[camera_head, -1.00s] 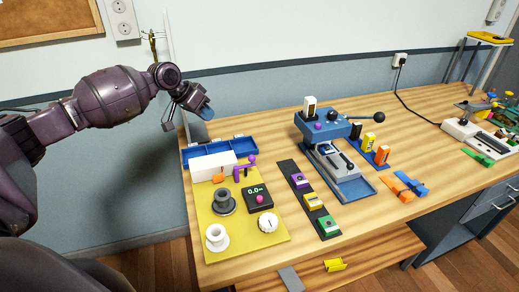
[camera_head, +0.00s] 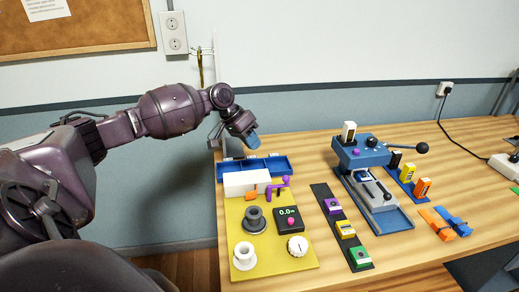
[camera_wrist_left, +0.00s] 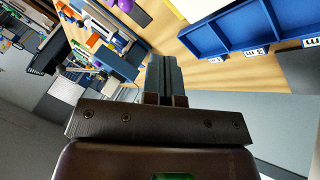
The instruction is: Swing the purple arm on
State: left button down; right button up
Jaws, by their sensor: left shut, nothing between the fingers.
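The purple arm (camera_head: 278,188) is a small bent lever at the right end of a white box (camera_head: 247,182) on the yellow board (camera_head: 304,262). An orange piece (camera_head: 251,196) sits at the box's front. My left gripper (camera_head: 253,141) hangs above and behind the blue tray, apart from the purple arm. Its blue-grey fingers (camera_wrist_left: 165,75) are shut and empty in the left wrist view. The purple arm cannot be made out for certain in the wrist view. My right gripper is not in view.
The blue compartment tray (camera_head: 230,178) lies behind the white box. The board also carries a dark spool (camera_head: 254,223), a white spool (camera_head: 245,255), a 0.0 display unit (camera_head: 288,219) and a white dial (camera_head: 297,247). A blue press (camera_head: 360,153) stands to the right.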

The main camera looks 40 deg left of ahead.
pick_arm(q)
jog(key=x, duration=0.7)
jog(key=shift+w+d+f, duration=0.1)
jog(key=shift+d+f, duration=0.05)
jog(key=shift+f, duration=0.15)
jog(key=d, duration=0.2)
jog(key=d+f, duration=0.1)
jog(key=d, duration=0.1)
jog(key=shift+d+f, duration=0.1)
jog(key=shift+f, duration=0.05)
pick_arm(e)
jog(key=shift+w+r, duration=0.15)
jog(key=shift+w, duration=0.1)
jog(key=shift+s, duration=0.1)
pick_arm(q)
jog(key=shift+d+m, duration=0.15)
jog(key=shift+m, duration=0.25)
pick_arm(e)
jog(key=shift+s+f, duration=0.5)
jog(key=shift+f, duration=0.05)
